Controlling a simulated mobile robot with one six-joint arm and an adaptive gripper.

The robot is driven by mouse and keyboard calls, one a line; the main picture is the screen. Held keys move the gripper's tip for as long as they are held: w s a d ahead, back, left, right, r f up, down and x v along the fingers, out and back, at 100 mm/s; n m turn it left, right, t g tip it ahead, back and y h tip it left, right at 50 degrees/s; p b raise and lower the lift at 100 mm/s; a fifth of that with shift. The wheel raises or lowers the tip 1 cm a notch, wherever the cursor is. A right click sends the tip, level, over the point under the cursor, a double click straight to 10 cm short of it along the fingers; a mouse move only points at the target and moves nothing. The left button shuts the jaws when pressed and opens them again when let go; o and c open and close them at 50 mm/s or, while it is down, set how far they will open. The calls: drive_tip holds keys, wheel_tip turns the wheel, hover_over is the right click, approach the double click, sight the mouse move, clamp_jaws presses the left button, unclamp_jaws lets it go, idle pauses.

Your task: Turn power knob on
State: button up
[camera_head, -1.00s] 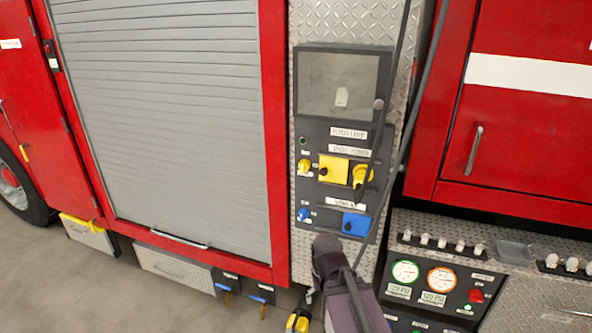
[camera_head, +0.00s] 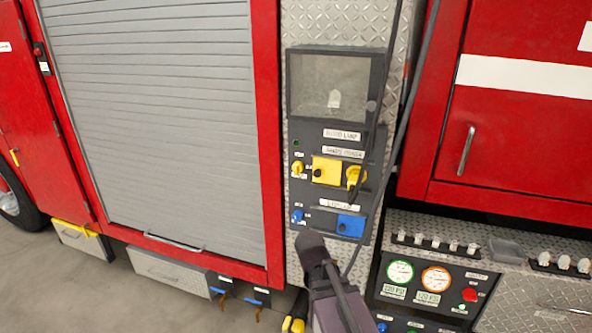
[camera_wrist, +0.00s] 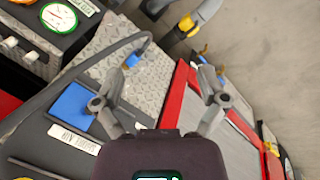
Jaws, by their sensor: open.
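The dark control panel (camera_head: 331,135) is upright between the roller shutter and the red cabinet. A yellow knob (camera_head: 297,168) sits left of a yellow socket (camera_head: 326,171). Below it a blue knob (camera_head: 297,216) sits left of a blue socket (camera_head: 350,225). The labels are too blurred to tell which knob is the power knob. My gripper (camera_wrist: 155,92) is open and empty in the wrist view. The blue socket (camera_wrist: 72,106) appears there beside the left finger. In the head view only my dark arm shows, below the panel; the fingers cannot be made out.
A yellow plug (camera_head: 355,176) with a hanging cable sits right of the yellow socket. Dark cables run along the panel's right side. A gauge panel (camera_head: 428,287) with switches is at lower right. The grey shutter (camera_head: 160,130) fills the left.

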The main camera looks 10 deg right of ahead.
drive_tip(key=w+d+r+n+t+h, duration=0.2)
drive_tip(key=w+r+n+t+h, duration=0.1)
drive_tip(key=w+n, duration=0.3)
drive_tip(key=n+t+h, duration=0.4)
drive_tip(key=n+t, duration=0.6)
drive_tip(key=n, duration=0.7)
approach(295, 170)
drive_tip(key=s, duration=0.2)
drive_tip(key=shift+a+f, duration=0.25)
drive_tip(key=shift+a, duration=0.25)
drive_tip(key=shift+w, duration=0.1)
drive_tip(key=x, duration=1.3)
drive_tip(key=shift+w+d+r, duration=0.1)
drive_tip(key=shift+w+r, duration=0.05)
drive_tip(key=shift+w, duration=0.25)
drive_tip(key=shift+c, duration=0.2)
